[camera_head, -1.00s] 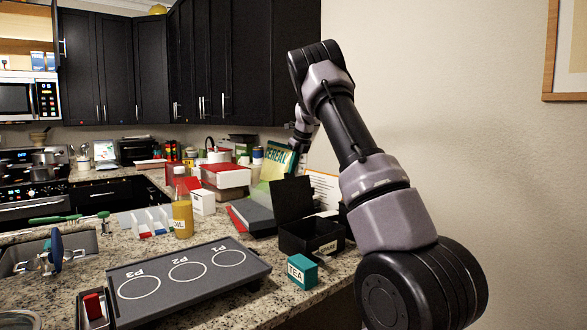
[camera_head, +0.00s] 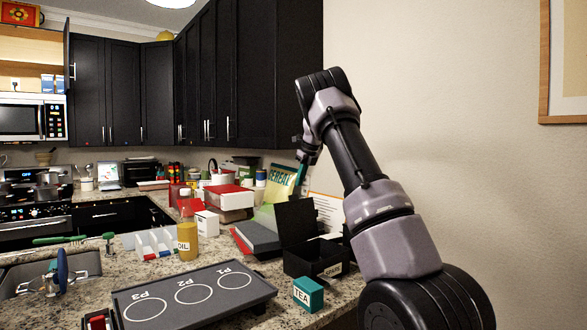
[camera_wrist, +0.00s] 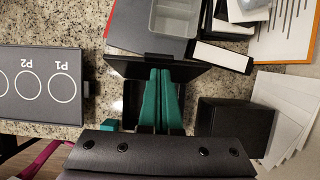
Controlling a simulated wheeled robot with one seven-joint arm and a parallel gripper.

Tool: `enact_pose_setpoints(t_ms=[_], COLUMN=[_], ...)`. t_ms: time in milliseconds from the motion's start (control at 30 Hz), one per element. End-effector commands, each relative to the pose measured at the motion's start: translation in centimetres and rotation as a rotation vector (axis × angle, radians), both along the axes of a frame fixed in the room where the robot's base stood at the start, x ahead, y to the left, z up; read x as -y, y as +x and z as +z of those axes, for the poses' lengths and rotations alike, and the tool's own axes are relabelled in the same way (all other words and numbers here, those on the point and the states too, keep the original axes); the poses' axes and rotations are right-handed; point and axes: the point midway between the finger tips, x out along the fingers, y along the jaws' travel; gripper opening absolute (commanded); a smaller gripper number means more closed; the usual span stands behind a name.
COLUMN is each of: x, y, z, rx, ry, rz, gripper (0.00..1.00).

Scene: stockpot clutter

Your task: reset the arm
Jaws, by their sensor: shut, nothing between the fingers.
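My arm rises from the lower right in the head view, bends at the elbow at upper centre and reaches down away from me. In the wrist view my gripper (camera_wrist: 159,72) shows as two teal fingers lying close together, shut and empty. The fingers appear over an open black box (camera_wrist: 132,100), which stands on the counter in the head view (camera_head: 322,262). I cannot tell their height above it.
A teal TEA box (camera_head: 308,294) stands in front of the black box. A dark tray marked P1, P2, P3 (camera_head: 240,298) lies to its left. An OIL bottle (camera_head: 187,240), a red-lidded container (camera_head: 230,200) and a CEREAL box (camera_head: 280,183) crowd the counter.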

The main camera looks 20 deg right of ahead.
Motion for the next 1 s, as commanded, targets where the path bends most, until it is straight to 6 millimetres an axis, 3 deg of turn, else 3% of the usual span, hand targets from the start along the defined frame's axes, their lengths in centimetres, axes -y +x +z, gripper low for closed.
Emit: enact_pose_setpoints(t_ms=[233, 633, 767, 867, 1000], x=[-0.8, -1.1, -0.9, -0.9, -1.8], y=[2.3, 2.9, 0.8, -2.4, -8.1], z=[3.6, 5.5, 7.7, 10.3, 13.4], rx=[0.005, 0.007, 0.039, 0.086, 0.161], ry=[-0.002, -0.002, -0.020, -0.055, -0.131], rz=[0.001, 0.009, 0.084, 0.205, 0.426], gripper=[0.00, 0.00, 0.00, 0.00, 0.00])
